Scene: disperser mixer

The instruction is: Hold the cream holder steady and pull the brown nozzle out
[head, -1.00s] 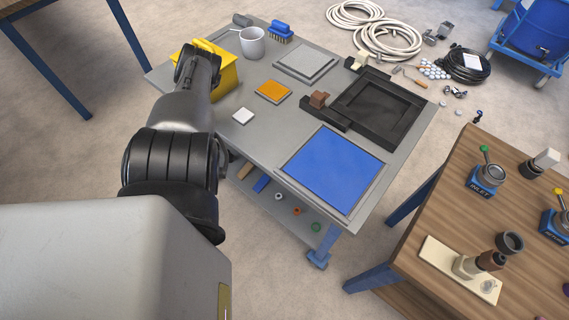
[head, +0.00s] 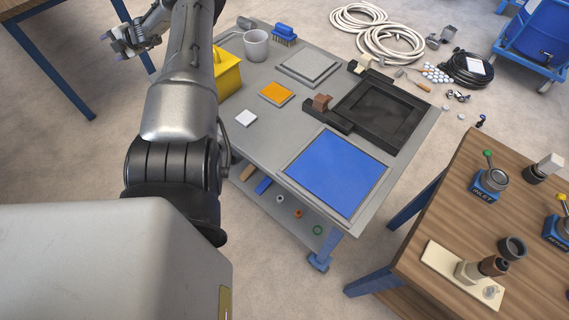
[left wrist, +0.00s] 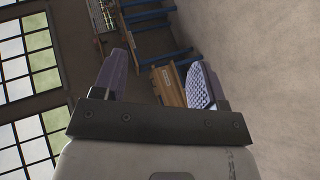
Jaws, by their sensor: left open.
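The cream holder (head: 467,271) is on a cream base plate (head: 440,258) on the wooden table at the lower right of the head view. The brown nozzle (head: 493,265) sits at the right end of the holder and seems joined to it. My left gripper (head: 117,44) is far off at the upper left of the head view, beyond the grey table's left side. It is open and empty; its two fingers stand apart in the left wrist view (left wrist: 158,85). Neither holder nor nozzle can be made out in the left wrist view. My right gripper is not seen.
On the wooden table (head: 420,290), a black ring (head: 512,247) stands close behind the nozzle, and the blue inlet valve (head: 490,184) is farther back. The grey table (head: 250,150) holds a blue panel (head: 335,172), a black tray (head: 380,110) and a yellow box (head: 228,75).

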